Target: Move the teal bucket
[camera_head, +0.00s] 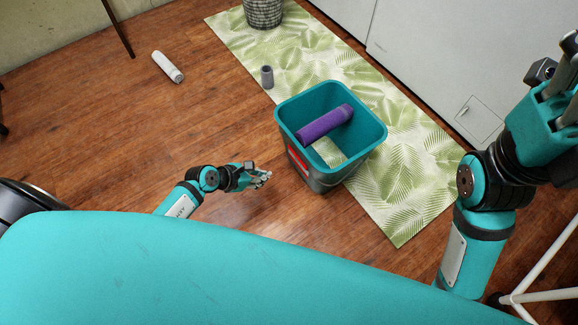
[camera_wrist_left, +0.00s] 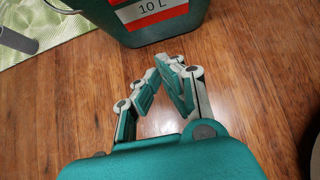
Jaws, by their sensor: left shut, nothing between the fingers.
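The teal bucket (camera_head: 368,124) stands upright, partly on the leaf-patterned mat and partly on the wood floor. A purple cylinder (camera_head: 325,125) lies tilted inside it. My left gripper (camera_head: 264,177) is low over the floor, to the left of the bucket and apart from it. In the left wrist view the bucket's lower wall (camera_wrist_left: 195,22) with a red and white "10 L" label shows beyond the fingers. The left fingers (camera_wrist_left: 168,64) are shut and empty. My right gripper (camera_head: 568,75) is raised at the right edge, partly cut off; its opening is unclear.
The leaf-patterned mat (camera_head: 405,200) runs along white cabinets (camera_head: 440,50). A grey cup-like cylinder (camera_head: 267,77) stands by its left edge. A white roll (camera_head: 168,67) lies on the floor. A woven basket (camera_head: 263,12) is at the back. White tubing (camera_head: 545,295) is lower right. The left floor is mostly clear.

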